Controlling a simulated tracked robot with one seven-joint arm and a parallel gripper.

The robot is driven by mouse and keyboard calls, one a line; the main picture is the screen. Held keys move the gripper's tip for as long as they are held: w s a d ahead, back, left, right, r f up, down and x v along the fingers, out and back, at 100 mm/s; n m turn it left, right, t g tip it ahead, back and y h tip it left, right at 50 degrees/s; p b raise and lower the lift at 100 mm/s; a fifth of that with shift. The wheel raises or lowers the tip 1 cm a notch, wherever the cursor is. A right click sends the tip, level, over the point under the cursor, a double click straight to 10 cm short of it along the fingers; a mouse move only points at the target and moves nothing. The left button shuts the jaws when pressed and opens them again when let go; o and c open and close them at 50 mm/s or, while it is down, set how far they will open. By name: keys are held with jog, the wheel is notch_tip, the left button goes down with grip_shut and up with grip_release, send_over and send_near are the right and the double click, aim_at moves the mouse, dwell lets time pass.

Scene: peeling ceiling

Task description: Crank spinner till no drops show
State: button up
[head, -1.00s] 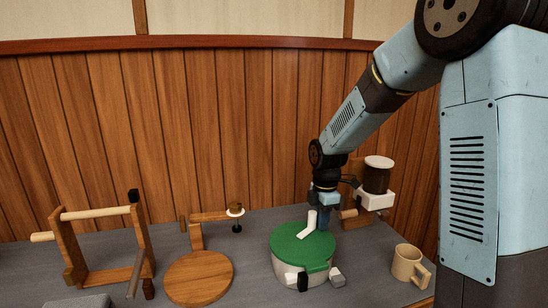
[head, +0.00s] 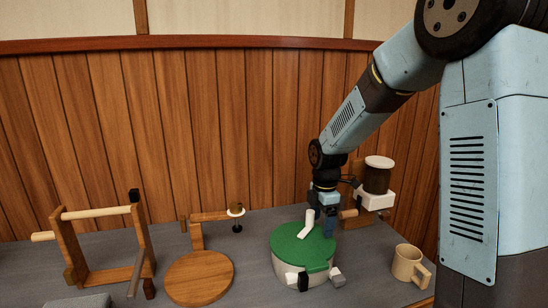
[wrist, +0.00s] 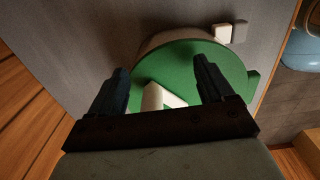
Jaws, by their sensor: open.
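The salad spinner (head: 287,272) is a pale bowl with a green lid (head: 290,241), standing on the grey counter. A white crank with an upright knob (head: 309,218) sits on the lid. In the wrist view the white crank (wrist: 158,97) shows between and behind my fingers, partly hidden by the gripper body. My gripper (head: 322,222) is low over the back right of the lid, beside the knob. In the wrist view my gripper (wrist: 162,76) is open, its fingers apart over the lid. I cannot tell whether a finger touches the crank. No drops can be made out.
A tan mug (head: 406,264) stands right of the spinner. A wooden stand with a dark jar (head: 377,178) is close behind my gripper. A round wooden board (head: 199,277) with an upright and a wooden frame (head: 70,250) with a roller stand to the left.

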aim_at(308, 217)
jog(key=shift+w+a+r, duration=0.1)
jog(key=shift+w+a, duration=0.05)
jog(key=shift+a, duration=0.7)
jog(key=shift+w+a, duration=0.15)
jog(key=shift+a, duration=0.7)
jog(key=c, duration=1.4)
jog(key=o, duration=1.4)
jog(key=shift+w+a, duration=0.15)
jog(key=shift+a, duration=0.15)
